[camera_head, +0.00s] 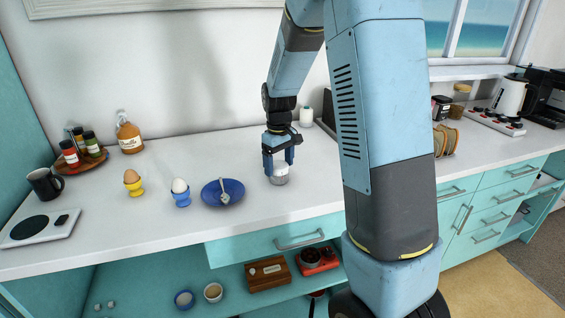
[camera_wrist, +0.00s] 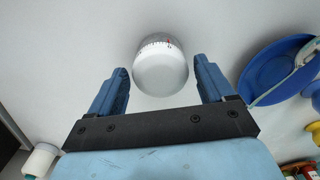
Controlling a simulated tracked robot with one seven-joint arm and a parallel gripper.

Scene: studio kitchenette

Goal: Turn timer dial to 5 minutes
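The timer (camera_head: 279,175) is a small silvery-white cylinder standing on the white counter, right of the blue plate. In the wrist view the timer (camera_wrist: 161,66) has a scale of fine dark marks around its body with a small red mark on it; the numbers are too small to read. My gripper (camera_head: 279,166) is above the timer in the head view, pointing down. In the wrist view my gripper (camera_wrist: 164,82) is open, with one blue finger on each side of the timer and visible gaps between. The fingers partly cover the timer in the head view.
A blue plate (camera_head: 211,187) with a spoon lies left of the timer. Egg cups in yellow (camera_head: 134,188) and blue (camera_head: 182,200) hold eggs further left. A white-capped container (camera_head: 306,117) stands behind my gripper. The counter's front edge is close; bare counter (camera_head: 310,190) lies right of the timer.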

